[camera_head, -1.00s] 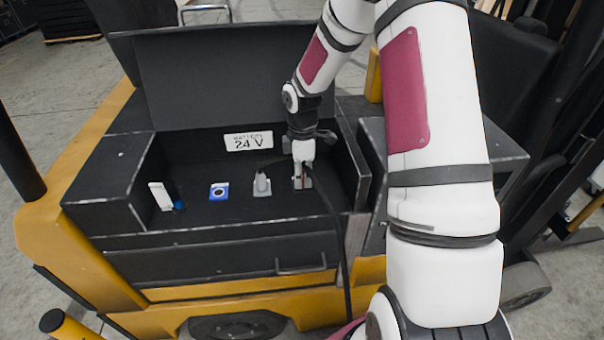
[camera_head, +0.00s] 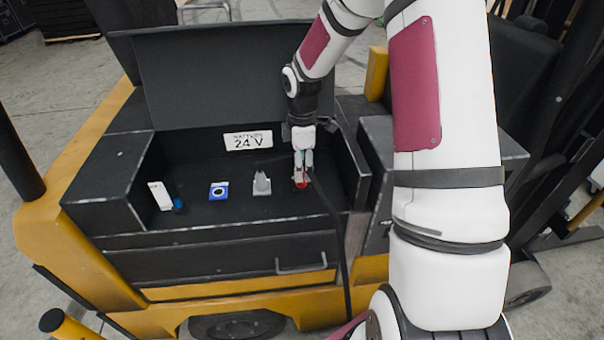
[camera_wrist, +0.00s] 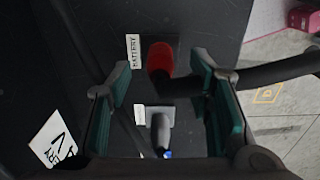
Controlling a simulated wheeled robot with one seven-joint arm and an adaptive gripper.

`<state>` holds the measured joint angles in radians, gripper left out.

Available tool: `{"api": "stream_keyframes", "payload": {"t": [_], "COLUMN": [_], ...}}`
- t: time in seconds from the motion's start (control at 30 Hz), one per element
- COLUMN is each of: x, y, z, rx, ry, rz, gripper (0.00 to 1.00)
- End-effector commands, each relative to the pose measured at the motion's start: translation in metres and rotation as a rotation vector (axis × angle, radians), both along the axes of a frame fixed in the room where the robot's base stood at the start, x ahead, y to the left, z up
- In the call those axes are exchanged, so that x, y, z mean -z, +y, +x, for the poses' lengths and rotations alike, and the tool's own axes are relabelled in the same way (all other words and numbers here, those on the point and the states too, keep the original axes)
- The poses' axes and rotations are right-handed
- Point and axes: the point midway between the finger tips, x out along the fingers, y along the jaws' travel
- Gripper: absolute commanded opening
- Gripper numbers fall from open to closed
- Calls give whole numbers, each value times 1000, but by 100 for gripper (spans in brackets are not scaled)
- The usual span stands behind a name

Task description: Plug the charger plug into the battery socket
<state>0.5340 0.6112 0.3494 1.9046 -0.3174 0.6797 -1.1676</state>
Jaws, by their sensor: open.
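The red charger plug (camera_head: 301,181) stands at the right end of the open battery compartment, and its black cable (camera_head: 337,235) runs down over the front edge. In the wrist view the red plug (camera_wrist: 160,57) sits beside a label reading BATTERY, with the cable leading off right. The battery socket is hidden under the plug; I cannot tell how deep the plug sits. My gripper (camera_head: 303,163) is just above the plug. In the wrist view its teal fingers (camera_wrist: 170,92) are spread wide, with nothing between their pads.
A grey connector on a pale base (camera_head: 261,184) stands left of the plug. Further left are a blue square with a dark round part (camera_head: 219,190) and a white block (camera_head: 160,195) beside a blue knob. The raised lid (camera_head: 225,80) stands behind; side walls bound the compartment.

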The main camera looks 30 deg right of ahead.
Motion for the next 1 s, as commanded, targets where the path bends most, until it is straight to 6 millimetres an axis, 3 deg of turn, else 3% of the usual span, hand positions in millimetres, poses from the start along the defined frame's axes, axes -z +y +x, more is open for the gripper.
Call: {"api": "stream_keyframes", "payload": {"t": [0.2,0.4,1.0], "x": [-46,-72,-81], "y": [-1,-1,0], "z": [1,1,0], "rx": [1,1,0], "ry": [-5,-3,0], "rz": [-2,-1,0], "gripper": [47,47,47]}}
